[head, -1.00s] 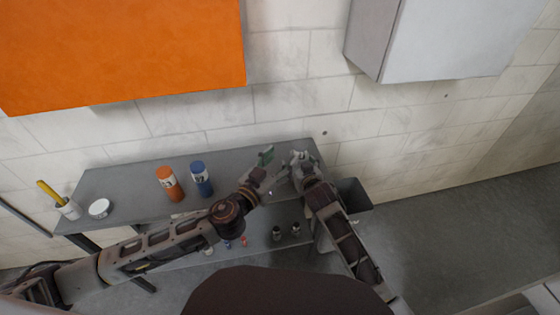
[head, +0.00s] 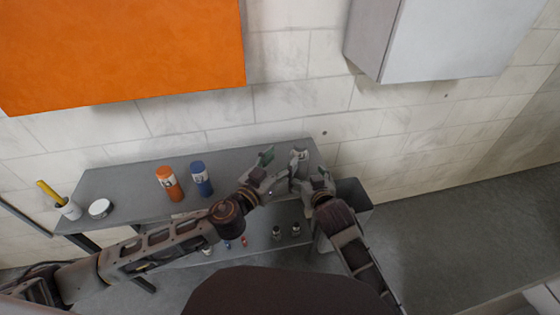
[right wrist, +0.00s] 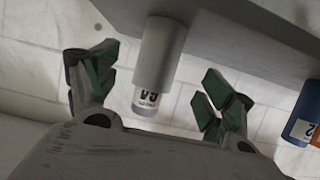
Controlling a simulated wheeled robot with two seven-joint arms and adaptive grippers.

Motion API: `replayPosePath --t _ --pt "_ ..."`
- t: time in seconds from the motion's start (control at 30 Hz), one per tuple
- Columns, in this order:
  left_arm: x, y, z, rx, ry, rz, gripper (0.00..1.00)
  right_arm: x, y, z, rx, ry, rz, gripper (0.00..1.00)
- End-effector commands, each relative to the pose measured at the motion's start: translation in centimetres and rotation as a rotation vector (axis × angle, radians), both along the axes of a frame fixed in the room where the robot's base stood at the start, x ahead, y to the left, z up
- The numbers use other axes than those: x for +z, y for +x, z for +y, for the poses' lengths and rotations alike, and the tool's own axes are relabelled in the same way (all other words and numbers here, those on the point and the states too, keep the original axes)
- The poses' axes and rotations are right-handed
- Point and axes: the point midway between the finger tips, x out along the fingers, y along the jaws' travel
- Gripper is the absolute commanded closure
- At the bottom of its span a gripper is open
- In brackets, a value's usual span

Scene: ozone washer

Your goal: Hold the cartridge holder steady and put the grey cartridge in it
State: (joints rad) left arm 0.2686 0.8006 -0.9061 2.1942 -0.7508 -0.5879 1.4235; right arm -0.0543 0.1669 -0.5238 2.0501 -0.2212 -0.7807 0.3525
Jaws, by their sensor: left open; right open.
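The grey cartridge (right wrist: 147,98), with a dark-lettered white label, sticks out of a wider grey tube in the right wrist view. I take that tube to be the cartridge holder (right wrist: 161,48). The cartridge also shows in the head view (head: 299,157), upright at the bench's right end. My right gripper (head: 312,179) is open just in front and to the right of it. Its green-padded fingers stand apart on either side, with gaps to the cartridge. My left gripper (head: 276,169) is open close to the left of the holder; whether it touches is too small to tell.
An orange cartridge (head: 170,184) and a blue cartridge (head: 201,180) stand on the grey bench (head: 130,190). A white round tub (head: 100,208) and a cup with a yellow handle (head: 68,208) are farther left. A grey bin (head: 353,196) stands right of the bench.

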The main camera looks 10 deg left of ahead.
Motion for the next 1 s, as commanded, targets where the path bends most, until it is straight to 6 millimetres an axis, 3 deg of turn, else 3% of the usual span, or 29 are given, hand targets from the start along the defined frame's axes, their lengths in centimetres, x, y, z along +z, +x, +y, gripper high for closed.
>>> replayPosePath --t 0.3,1.0 --pt "0.0 0.0 0.0 0.0 0.0 0.0 0.39 0.8 -2.0 -0.7 0.0 -0.001 0.001 0.18" --pt "0.0 0.0 0.0 0.004 0.0 0.001 0.39 0.9 -2.3 -0.8 -0.002 -0.002 0.003 0.18"
